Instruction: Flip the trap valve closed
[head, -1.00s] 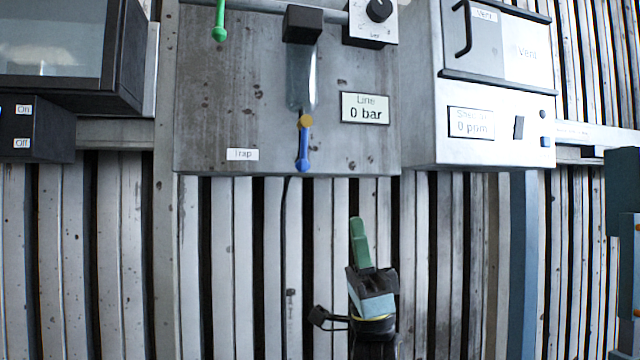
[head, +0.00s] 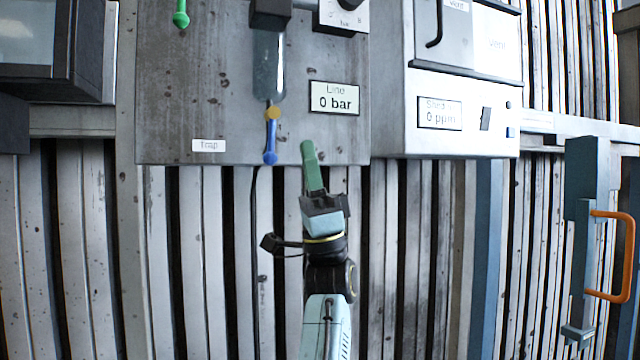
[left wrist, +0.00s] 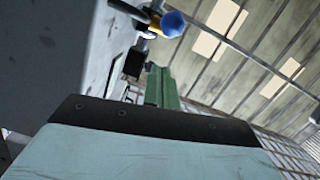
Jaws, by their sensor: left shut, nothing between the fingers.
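The trap valve has a blue lever (head: 270,145) hanging down from a yellow pivot (head: 272,113), under a clear tube (head: 269,68) on the grey panel (head: 190,90). The "Trap" label (head: 208,145) is to its left. My left gripper (head: 309,150) has green fingers pressed together, empty, pointing up. In the head view its tips appear just right of the blue lever's lower end, with a small gap. In the left wrist view the blue knob (left wrist: 173,24) shows beyond the green fingers (left wrist: 162,88), apart from them. My right gripper is out of view.
A green lever (head: 180,15) is at the panel's upper left. The "Line 0 bar" display (head: 334,98) is above and right of my gripper. A white box (head: 460,130) stands to the right. An orange handle (head: 612,255) on a blue-grey post is at far right.

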